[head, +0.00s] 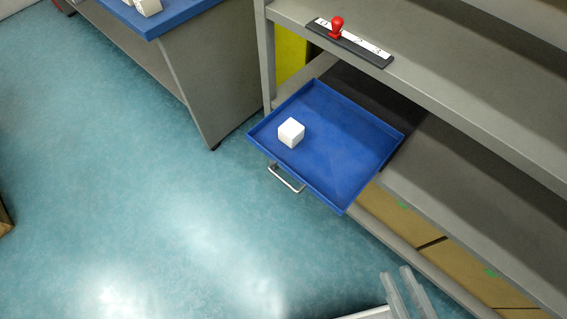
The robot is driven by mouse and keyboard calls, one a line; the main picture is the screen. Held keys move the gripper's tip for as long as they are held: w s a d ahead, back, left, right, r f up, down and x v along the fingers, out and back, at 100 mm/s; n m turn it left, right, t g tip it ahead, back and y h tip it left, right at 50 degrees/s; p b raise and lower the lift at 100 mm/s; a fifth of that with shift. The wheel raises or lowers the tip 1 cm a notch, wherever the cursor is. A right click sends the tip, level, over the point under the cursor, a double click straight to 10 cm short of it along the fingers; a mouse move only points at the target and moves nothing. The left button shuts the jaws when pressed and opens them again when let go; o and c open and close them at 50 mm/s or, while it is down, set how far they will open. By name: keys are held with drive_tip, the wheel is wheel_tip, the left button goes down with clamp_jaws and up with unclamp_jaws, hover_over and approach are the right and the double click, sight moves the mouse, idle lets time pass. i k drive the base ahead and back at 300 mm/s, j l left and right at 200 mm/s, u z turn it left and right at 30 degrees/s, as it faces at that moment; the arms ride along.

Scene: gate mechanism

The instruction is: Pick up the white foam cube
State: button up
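The white foam cube (291,132) sits in a shallow blue tray (345,180), toward its left side. The tray is slid partly out of a grey shelf unit and has a metal handle (286,178) on its front. My gripper (396,273) shows at the bottom edge, lower right of the tray and well away from the cube. Its two pale fingers are slightly apart with nothing seen between them. The rest of the gripper is cut off by the frame.
A red knob (337,27) stands on a marked slider strip (372,48) on the shelf (450,85) above the tray. A blue-topped table (180,18) at upper left holds white blocks (148,6). The teal floor left of the tray is clear.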

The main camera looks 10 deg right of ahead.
sight(292, 132)
drive_tip(key=i+j, duration=0.15)
drive_tip(key=j, duration=0.25)
drive_tip(key=i+j, duration=0.15)
drive_tip(key=j, duration=0.25)
drive_tip(key=i+j, duration=0.15)
drive_tip(key=j, duration=0.2)
drive_tip(key=i+j+z, duration=0.1)
drive_tip(key=j, duration=0.3)
drive_tip(key=i+j, duration=0.2)
drive_tip(key=j, duration=0.2)
drive_tip(key=i+j, duration=0.1)
drive_tip(key=j, duration=0.3)
drive_tip(key=i+j, duration=0.15)
drive_tip(key=j, duration=0.25)
